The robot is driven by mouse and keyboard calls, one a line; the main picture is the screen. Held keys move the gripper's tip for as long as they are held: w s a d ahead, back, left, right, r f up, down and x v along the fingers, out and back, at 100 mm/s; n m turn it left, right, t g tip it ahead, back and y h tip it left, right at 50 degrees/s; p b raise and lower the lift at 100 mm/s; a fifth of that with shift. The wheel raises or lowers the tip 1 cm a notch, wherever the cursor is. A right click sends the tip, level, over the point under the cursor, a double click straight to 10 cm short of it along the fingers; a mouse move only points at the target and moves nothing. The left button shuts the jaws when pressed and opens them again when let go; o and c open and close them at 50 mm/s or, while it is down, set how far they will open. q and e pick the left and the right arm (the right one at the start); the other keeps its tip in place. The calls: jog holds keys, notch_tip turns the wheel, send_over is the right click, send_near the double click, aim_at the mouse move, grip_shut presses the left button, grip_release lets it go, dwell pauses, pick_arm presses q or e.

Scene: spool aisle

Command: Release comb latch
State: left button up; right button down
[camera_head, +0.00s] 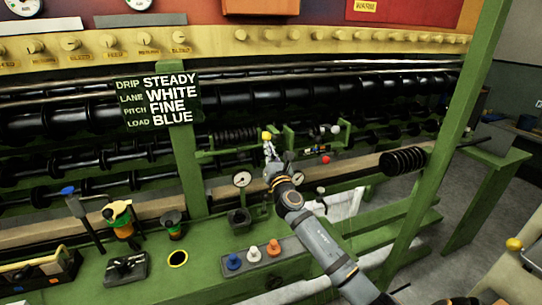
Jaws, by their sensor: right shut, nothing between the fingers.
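My right gripper (270,158) is at the end of my grey arm, which reaches in from the lower right to the middle of the machine. Its fingers are small in the picture and look closed, with nothing held. A small yellow-topped part (266,136) shows just above the fingertips; I cannot tell whether they touch it. Behind it is a green bracket (290,138) with a dark coil beside it. A small red knob (326,160) is right of the gripper. I cannot tell for certain which part is the comb latch. My left gripper is not in view.
A green sign (160,101) reads drip steady, lane white, pitch fine, load blue. A gauge (242,180) stands left of my arm. Blue, white and orange knobs (254,254) stand on the green bench. A green post (452,130) rises at right, near a black spool (403,161).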

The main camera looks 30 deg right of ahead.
aim_at(270, 135)
jog(key=m, duration=0.1)
jog(key=r+m+h+p, duration=0.1)
jog(key=m, duration=0.1)
jog(key=r+m+g, duration=0.1)
jog(key=m, duration=0.1)
jog(key=shift+d+r+h+p, duration=0.15)
jog(key=shift+d+h+p, duration=0.15)
jog(key=shift+p, duration=0.1)
jog(key=shift+s+d+r+m+g+h+p, duration=0.1)
jog(key=shift+r+m+g+h+p, duration=0.1)
jog(key=shift+m, duration=0.3)
jog(key=shift+d+r+m+g+h+p, duration=0.1)
jog(key=shift+m+g+p, duration=0.1)
jog(key=shift+m, duration=0.3)
jog(key=shift+f, duration=0.1)
